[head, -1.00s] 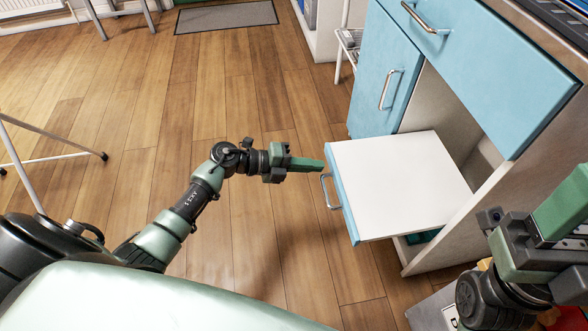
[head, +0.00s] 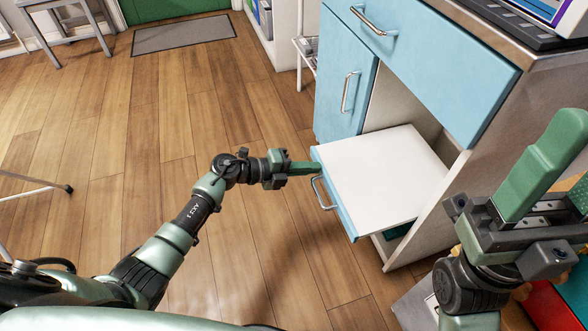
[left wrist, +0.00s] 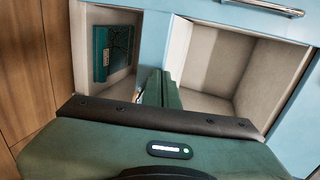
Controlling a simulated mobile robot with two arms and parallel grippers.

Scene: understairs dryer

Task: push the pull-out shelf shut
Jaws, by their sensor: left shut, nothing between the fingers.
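The pull-out shelf (head: 385,175) is a white board with a light blue front and a metal handle (head: 323,192). It sticks out of the blue cabinet at lower right in the head view. My left gripper (head: 316,167) is shut and empty, its fingertips at the upper part of the shelf's front, beside the handle; contact looks likely. In the left wrist view the shut fingers (left wrist: 160,88) point at the blue strip of the shelf front (left wrist: 155,40).
A blue drawer (head: 430,65) and a blue door (head: 343,90) are closed around the opening. A teal object (left wrist: 112,52) lies in the space below the shelf. A white rack (head: 306,50) stands beyond the cabinet.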

